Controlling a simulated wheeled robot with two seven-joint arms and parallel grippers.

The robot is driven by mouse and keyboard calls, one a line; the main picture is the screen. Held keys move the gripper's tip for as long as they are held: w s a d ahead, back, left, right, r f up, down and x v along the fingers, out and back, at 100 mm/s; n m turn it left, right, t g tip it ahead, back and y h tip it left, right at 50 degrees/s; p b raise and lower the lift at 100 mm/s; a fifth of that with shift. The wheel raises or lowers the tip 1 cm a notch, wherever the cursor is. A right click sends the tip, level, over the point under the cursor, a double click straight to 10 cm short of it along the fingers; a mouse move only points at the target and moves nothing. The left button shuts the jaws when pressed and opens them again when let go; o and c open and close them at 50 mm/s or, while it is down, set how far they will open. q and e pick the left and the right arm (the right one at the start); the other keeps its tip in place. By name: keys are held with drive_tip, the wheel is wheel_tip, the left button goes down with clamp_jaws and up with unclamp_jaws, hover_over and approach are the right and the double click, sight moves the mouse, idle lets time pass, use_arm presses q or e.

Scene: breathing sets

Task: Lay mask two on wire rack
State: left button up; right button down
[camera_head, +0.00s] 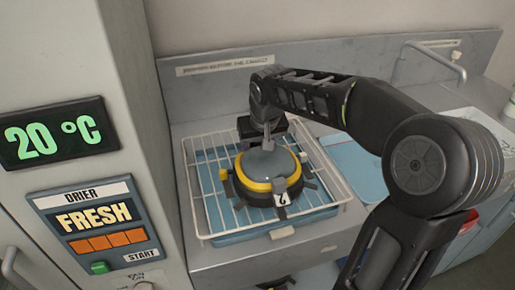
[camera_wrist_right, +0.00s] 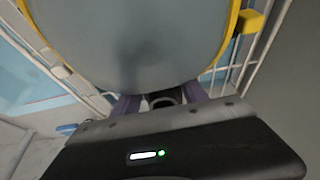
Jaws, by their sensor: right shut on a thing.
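Mask two (camera_head: 268,164) has a grey visor, a yellow rim, dark straps and a white tag with a 2. It is at the middle of the wire rack (camera_head: 188,170), visor up. I cannot tell whether it rests fully on the wires. My right gripper (camera_head: 268,138) reaches in over the mask's far edge and is shut on a part of it. In the right wrist view, the gripper (camera_wrist_right: 162,98) has its fingers on either side of a small dark part under the visor (camera_wrist_right: 130,40). My left gripper is not in view.
The rack stands over a blue tray (camera_head: 235,238) on the grey counter. A drier panel reading FRESH (camera_head: 93,219) is at the left. A blue mat (camera_head: 352,163) lies right of the rack, partly behind my arm. A tap (camera_head: 425,52) is at the back right.

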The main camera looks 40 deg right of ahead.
drive_tip(key=shift+f, duration=0.15)
drive_tip(key=shift+f, duration=0.15)
drive_tip(key=c, duration=0.6)
unclamp_jaws()
drive_tip(key=shift+r, duration=0.25)
drive_tip(key=v, duration=1.1)
drive_tip(key=shift+s+a+r+b, duration=0.1)
drive_tip(key=shift+s+r+b, duration=0.1)
drive_tip(key=shift+r+b, duration=0.15)
